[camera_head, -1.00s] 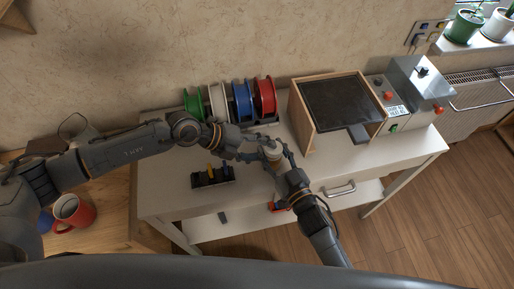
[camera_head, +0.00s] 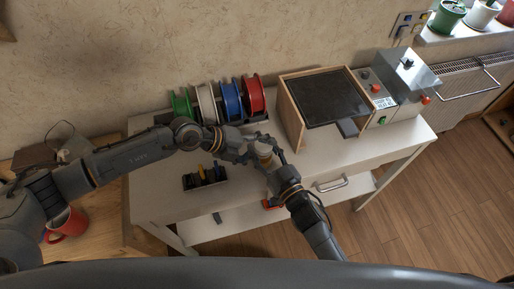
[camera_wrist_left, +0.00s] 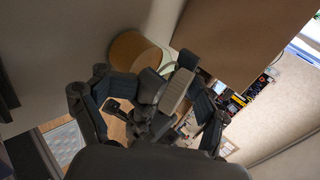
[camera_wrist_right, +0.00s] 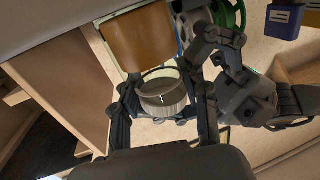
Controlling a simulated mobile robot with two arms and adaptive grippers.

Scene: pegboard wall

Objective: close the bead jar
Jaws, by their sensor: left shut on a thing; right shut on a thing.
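An amber-brown jar (camera_wrist_right: 140,40) with a pale label edge shows in the right wrist view. A white ridged lid (camera_wrist_right: 163,92) with a grey round face lies nearer, between the fingers of my right gripper (camera_wrist_right: 163,103), which is shut on it. The lid overlaps the jar's near end in that view; I cannot tell whether they touch. My left gripper (camera_wrist_left: 150,100) is shut on the jar, whose tan round end (camera_wrist_left: 135,51) shows in the left wrist view. In the head view both grippers meet above the table, around a small pale part (camera_head: 264,152). Fingers hide much of the jar.
The white table (camera_head: 150,190) carries a rack of coloured spools (camera_head: 231,101), a black holder (camera_head: 205,178) with small tools, a wooden box with a dark panel (camera_head: 330,98) and a grey machine (camera_head: 400,85). A red mug (camera_head: 68,226) stands at left.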

